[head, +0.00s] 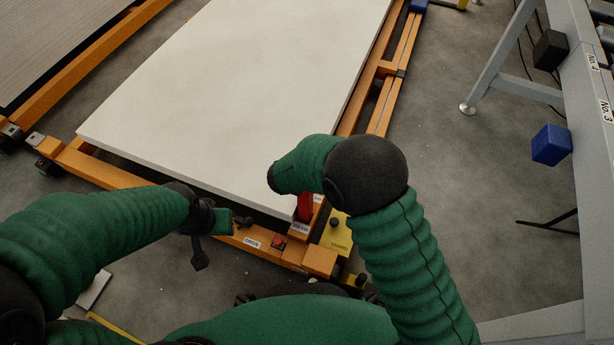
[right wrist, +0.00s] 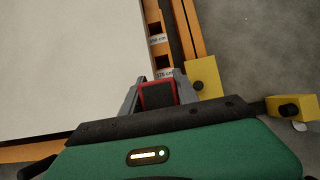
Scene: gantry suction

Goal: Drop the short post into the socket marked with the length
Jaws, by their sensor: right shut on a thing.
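The short post, red with a dark top, shows in the right wrist view (right wrist: 158,96) between the fingers of my right gripper (right wrist: 159,86), which is shut on it. In the head view the red post (head: 304,207) stands at the near end of the orange rail, above a small label. Whether its foot is in a socket is hidden. In the right wrist view, dark sockets carry a label that seems to read 206 cm (right wrist: 157,40) and a nearer 175 cm label (right wrist: 164,73). My left gripper (head: 215,222) hangs over the front rail; its jaws are unclear.
A large white board (head: 240,85) lies left of the sockets. A yellow block marked GUARD (head: 336,232) is just right of the post. A red button (head: 278,242) sits on the front rail beside a DRIVE label.

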